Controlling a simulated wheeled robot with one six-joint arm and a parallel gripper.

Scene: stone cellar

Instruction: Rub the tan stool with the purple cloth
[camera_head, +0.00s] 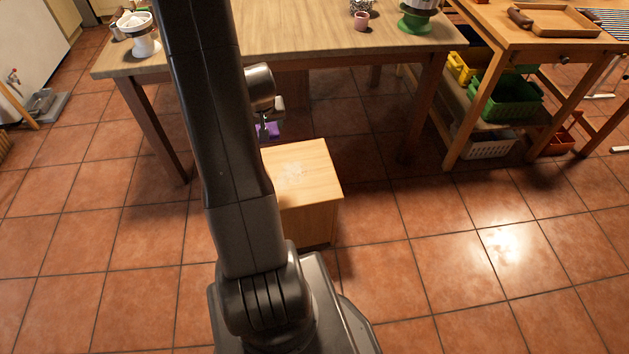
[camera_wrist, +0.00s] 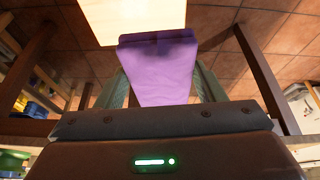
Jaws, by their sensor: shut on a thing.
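The tan stool (camera_head: 315,180) is a box-shaped wooden seat on the tiled floor, in the middle of the head view, its left part hidden behind my arm. A pale whitish patch shows on its top. The purple cloth (camera_head: 271,130) hangs at my gripper (camera_head: 268,118), by the stool's far left edge. In the wrist view my gripper (camera_wrist: 163,88) is shut on the cloth (camera_wrist: 160,66), which spreads out between and beyond the fingers. The pale stool top (camera_wrist: 135,14) shows beyond the cloth there. Whether cloth and stool touch, I cannot tell.
A wooden table (camera_head: 310,35) stands behind the stool, with a pink cup (camera_head: 361,21) and a white stand (camera_head: 140,38) on it. Its legs flank the stool. A workbench (camera_head: 520,40) with a green crate (camera_head: 508,98) below is at right. The front right floor is clear.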

